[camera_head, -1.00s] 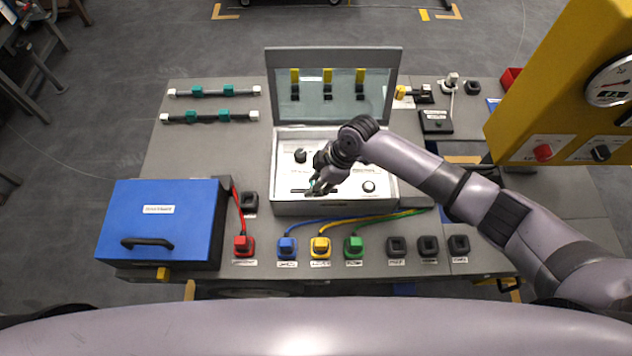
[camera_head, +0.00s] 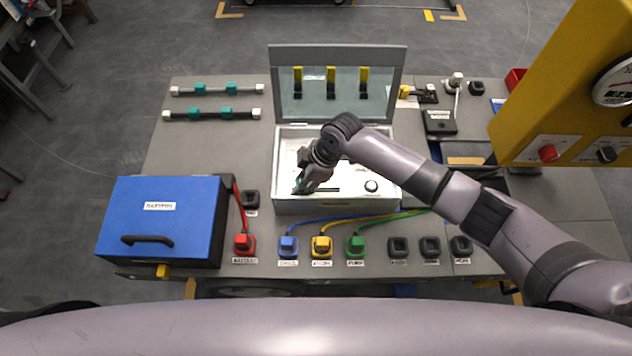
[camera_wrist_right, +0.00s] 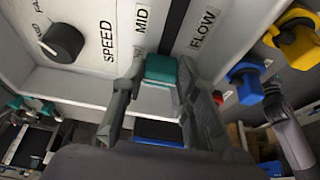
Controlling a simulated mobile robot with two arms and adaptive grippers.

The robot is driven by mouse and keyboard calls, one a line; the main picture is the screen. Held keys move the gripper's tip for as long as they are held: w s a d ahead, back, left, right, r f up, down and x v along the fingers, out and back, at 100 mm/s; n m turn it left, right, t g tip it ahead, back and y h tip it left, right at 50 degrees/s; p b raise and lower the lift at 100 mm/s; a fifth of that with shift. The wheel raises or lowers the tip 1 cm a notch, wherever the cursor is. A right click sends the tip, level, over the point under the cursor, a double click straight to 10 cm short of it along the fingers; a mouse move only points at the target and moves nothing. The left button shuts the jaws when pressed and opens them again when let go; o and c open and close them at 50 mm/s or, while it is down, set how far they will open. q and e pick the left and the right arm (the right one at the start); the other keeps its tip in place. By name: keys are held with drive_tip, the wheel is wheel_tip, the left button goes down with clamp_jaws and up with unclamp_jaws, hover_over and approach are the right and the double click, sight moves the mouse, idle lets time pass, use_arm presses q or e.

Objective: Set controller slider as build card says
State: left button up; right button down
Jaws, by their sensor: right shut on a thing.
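The controller is a light grey box (camera_head: 335,207) with its lid open, at the middle of the bench in the head view. Its slider runs in a dark slot (camera_head: 327,190) on the front part of the panel. My right gripper (camera_head: 299,187) is at the left part of this slot. In the right wrist view, its fingers (camera_wrist_right: 160,85) are shut around the teal slider handle (camera_wrist_right: 160,67), near the labels MID, SPEED and FLOW. A black knob (camera_wrist_right: 62,42) is beside SPEED. My left gripper is not in view. I cannot make out a build card.
A blue case (camera_head: 160,228) stands at the left. Red (camera_head: 244,242), blue (camera_head: 288,246), yellow (camera_head: 321,246) and green plugs (camera_head: 355,245) line the front edge. The open lid (camera_head: 337,60) rises behind the panel. A yellow gauge box (camera_head: 555,85) overhangs the right.

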drive_tip(key=shift+a, duration=0.5)
drive_tip(key=shift+r, duration=0.1)
drive_tip(key=c, duration=1.2)
unclamp_jaws()
drive_tip(key=shift+c, duration=0.2)
drive_tip(key=v, duration=1.2)
